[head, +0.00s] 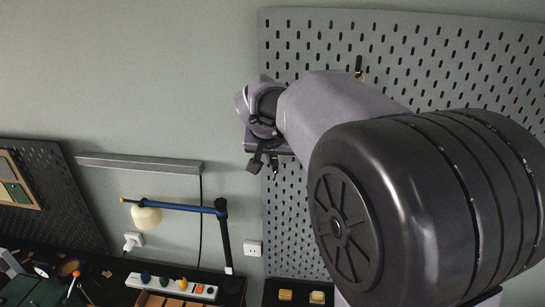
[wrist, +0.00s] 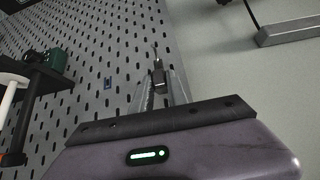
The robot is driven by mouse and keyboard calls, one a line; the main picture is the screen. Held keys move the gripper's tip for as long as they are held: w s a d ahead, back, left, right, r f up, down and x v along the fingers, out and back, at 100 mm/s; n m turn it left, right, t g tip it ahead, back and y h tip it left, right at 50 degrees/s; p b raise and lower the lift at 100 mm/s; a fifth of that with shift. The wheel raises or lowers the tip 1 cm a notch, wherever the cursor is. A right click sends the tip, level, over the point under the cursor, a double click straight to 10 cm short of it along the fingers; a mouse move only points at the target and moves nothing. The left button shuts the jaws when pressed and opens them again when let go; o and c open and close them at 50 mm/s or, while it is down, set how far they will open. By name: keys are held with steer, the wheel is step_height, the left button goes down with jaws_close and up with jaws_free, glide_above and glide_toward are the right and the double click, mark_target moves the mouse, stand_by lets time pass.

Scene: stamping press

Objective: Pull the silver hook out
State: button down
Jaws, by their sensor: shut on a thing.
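The silver hook (wrist: 154,48) shows in the wrist view as a small thin piece just beyond my fingertips, in front of the grey pegboard (wrist: 115,45) near its right edge. My gripper (wrist: 158,73) is shut on it, with both fingers converging at its near end. Whether the hook still sits in a hole cannot be told. In the head view my gripper (head: 262,162) is at the left edge of the large pegboard (head: 440,60), partly hidden by my arm; the hook cannot be made out there.
A small brass-coloured hook (head: 358,70) hangs higher on the pegboard. A blue-armed lamp (head: 180,207), a power strip (head: 172,286) and a wall socket (head: 252,248) are below left. Dark green equipment (wrist: 62,64) is at the wrist view's left.

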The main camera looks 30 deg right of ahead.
steer(key=shift+s+a+f+b, duration=0.1)
steer(key=shift+s+a+b, duration=0.15)
steer(key=shift+s+b, duration=0.15)
steer(key=shift+s+a+b, duration=0.7)
steer(key=shift+s, duration=0.3)
